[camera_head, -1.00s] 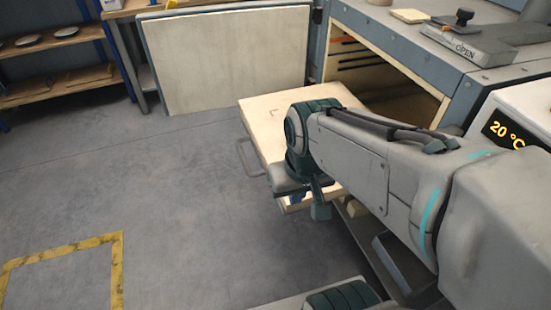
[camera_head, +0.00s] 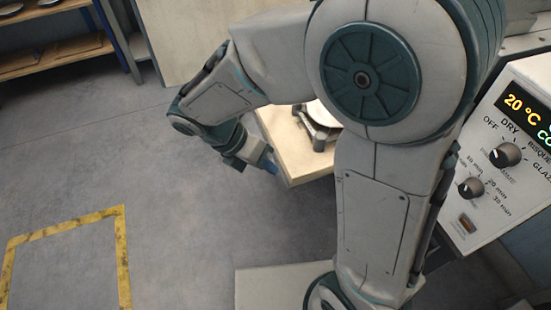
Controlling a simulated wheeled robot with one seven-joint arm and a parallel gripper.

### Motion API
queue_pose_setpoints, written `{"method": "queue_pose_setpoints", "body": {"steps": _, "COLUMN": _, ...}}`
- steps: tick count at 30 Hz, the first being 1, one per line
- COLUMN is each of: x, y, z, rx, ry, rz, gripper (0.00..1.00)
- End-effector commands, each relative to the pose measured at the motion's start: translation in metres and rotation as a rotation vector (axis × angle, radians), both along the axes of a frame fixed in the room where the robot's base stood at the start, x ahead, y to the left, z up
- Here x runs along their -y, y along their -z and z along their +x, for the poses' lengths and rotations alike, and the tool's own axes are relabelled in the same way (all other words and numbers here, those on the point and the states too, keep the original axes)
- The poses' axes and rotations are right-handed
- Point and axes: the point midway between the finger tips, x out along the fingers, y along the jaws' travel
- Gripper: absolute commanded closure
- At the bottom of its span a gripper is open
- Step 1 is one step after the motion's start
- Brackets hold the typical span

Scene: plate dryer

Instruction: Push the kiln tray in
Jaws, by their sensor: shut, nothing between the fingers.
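The kiln tray (camera_head: 290,155) is a pale, thick slab standing out of the kiln. Only its near left part shows; my arm hides the rest, its handle and the kiln opening. My gripper (camera_head: 268,164) is shut and empty, just left of the tray's front edge. It points right, toward the tray. I cannot tell whether the fingertips touch it. A white round piece on a grey metal stand (camera_head: 318,128) shows on the tray, partly behind my arm.
The control panel (camera_head: 505,150) with knobs and a 20 °C display stands at the right. A pale board (camera_head: 185,45) leans at the back. A wooden shelf (camera_head: 60,50) is at the far left. The grey floor to the left is clear, with a yellow marking (camera_head: 122,250).

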Motion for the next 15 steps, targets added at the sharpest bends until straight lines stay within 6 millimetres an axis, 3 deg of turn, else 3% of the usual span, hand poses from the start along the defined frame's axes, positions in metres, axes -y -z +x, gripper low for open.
{"method": "queue_pose_setpoints", "body": {"steps": 3, "x": -0.035, "y": 0.014, "z": 0.002, "rx": -0.185, "ry": -0.354, "rz": -0.109, "gripper": 1.00}}
{"method": "queue_pose_setpoints", "body": {"steps": 6, "x": -0.058, "y": 0.022, "z": 0.001, "rx": -0.310, "ry": -0.578, "rz": -0.184, "gripper": 1.00}}
{"method": "queue_pose_setpoints", "body": {"steps": 10, "x": -0.077, "y": 0.029, "z": -0.001, "rx": -0.416, "ry": -0.759, "rz": -0.250, "gripper": 1.00}}
{"method": "queue_pose_setpoints", "body": {"steps": 15, "x": -0.082, "y": 0.035, "z": -0.001, "rx": -0.468, "ry": -0.839, "rz": -0.283, "gripper": 1.00}}
